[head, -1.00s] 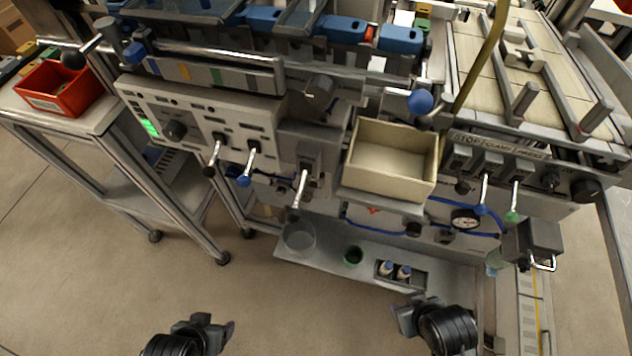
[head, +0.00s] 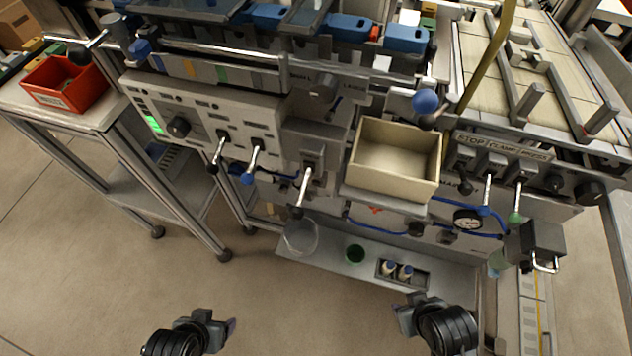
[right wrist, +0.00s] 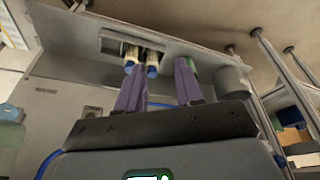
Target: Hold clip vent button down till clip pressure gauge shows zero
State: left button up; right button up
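A small round gauge with a white dial (head: 467,220) sits on the machine's front right in the head view, beside blue tubing; its reading is too small to tell. Small dark knobs or buttons are near it, such as a dark one (head: 416,229) to its left; I cannot tell which is the clip vent button. My right gripper (head: 404,314) is low in front of the machine, apart from the panel. In the right wrist view its two purple fingers (right wrist: 160,65) are spread with nothing between them. My left gripper (head: 228,328) is low at centre left, touching nothing; its opening is unclear.
A beige bin (head: 394,160) projects from the machine front. Levers with blue (head: 248,178) and green (head: 516,217) knobs stick out. A lower shelf holds a clear cup (head: 301,237), a green cup (head: 355,253) and small bottles (head: 405,272). A red bin (head: 66,86) stands on the left cart.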

grip_shut()
jog(key=shift+d, duration=0.1)
dwell(0.9)
dwell(0.5)
